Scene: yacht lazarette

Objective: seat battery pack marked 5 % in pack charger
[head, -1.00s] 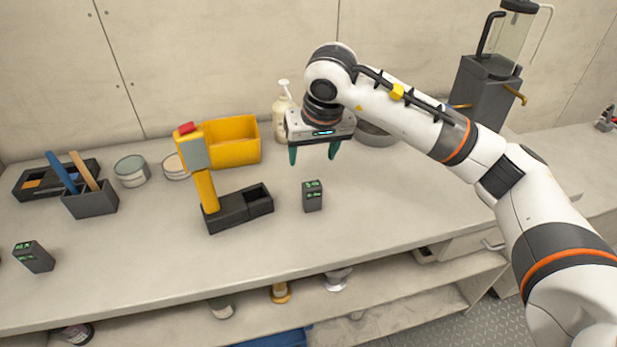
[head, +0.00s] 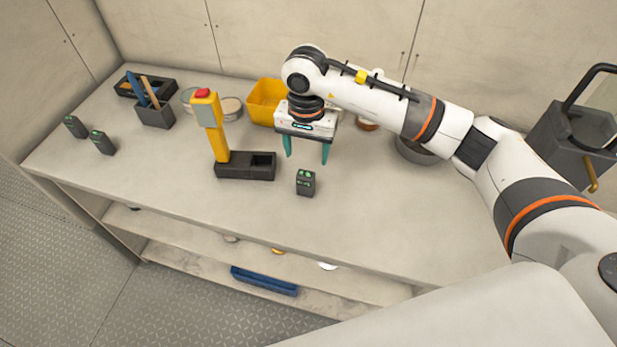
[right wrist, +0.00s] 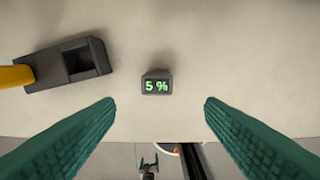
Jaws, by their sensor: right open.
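The battery pack marked 5 % (head: 305,183) stands upright on the bench, and its green display reads "5 %" in the right wrist view (right wrist: 157,83). The pack charger (head: 246,166) is a dark base with an open, empty-looking socket, to the left of the pack; it also shows in the right wrist view (right wrist: 72,66). A yellow post with a grey head and red top rises from its left end. My right gripper (head: 306,157) is open and empty, above and just behind the pack.
Two more dark packs (head: 103,142) (head: 75,126) stand at the far left. Behind are a yellow bin (head: 265,100), a dark tool holder (head: 156,114), round tins (head: 231,108) and a grey bowl (head: 415,150). A blue tray (head: 264,281) lies on the lower shelf. The front of the bench is clear.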

